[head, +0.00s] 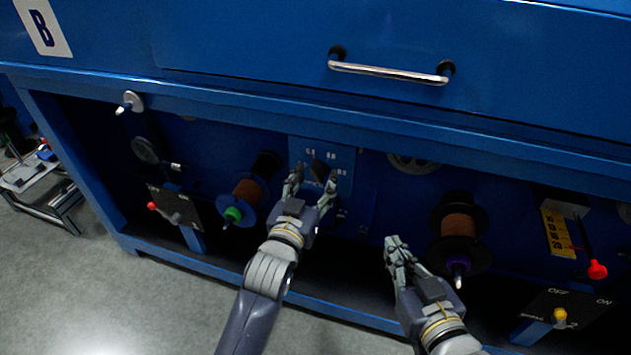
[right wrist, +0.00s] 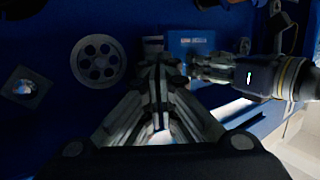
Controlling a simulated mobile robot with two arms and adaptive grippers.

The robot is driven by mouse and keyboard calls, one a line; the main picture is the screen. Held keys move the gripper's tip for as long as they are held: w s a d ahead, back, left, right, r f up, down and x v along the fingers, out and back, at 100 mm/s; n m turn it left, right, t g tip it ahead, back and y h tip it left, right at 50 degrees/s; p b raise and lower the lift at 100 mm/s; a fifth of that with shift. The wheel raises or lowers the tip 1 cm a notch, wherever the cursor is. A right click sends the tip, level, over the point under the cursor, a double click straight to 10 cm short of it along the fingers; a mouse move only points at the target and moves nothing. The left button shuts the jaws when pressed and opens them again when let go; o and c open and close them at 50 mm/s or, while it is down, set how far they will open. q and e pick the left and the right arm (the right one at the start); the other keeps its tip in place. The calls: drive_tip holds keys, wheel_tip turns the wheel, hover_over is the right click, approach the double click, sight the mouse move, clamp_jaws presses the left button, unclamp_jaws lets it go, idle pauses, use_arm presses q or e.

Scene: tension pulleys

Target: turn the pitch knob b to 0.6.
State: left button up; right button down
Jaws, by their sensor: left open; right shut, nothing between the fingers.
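The pitch knob (head: 318,169) is a small dark brown knob on a blue panel (head: 299,150) with white scale marks, under the drawer. Its lettering and pointer setting are too small to read. My left gripper (head: 314,180) is open, with one finger on each side of the knob; I cannot tell whether they touch it. In the right wrist view, my left gripper (right wrist: 196,70) reaches in from the right below the scale panel (right wrist: 190,40). My right gripper (head: 394,243) is shut and empty, to the right of and below the knob; its fingers (right wrist: 160,75) also show in its wrist view.
A copper spool (head: 250,189) with a green tip is left of the panel, and another spool (head: 459,225) is near my right gripper. A red-tipped lever (head: 596,269) and a yellow switch (head: 560,315) are at the right. A drawer handle (head: 388,70) is above.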

use_arm(q)
drive_tip(key=shift+w+d, duration=0.15)
drive_tip(key=shift+w, duration=0.3)
use_arm(e)
drive_tip(key=shift+w+a+r+t, duration=0.2)
drive_tip(key=shift+r+t, duration=0.2)
drive_tip(key=shift+r, duration=0.25)
use_arm(q)
drive_tip(key=c, duration=1)
drive_tip(key=shift+c, duration=0.2)
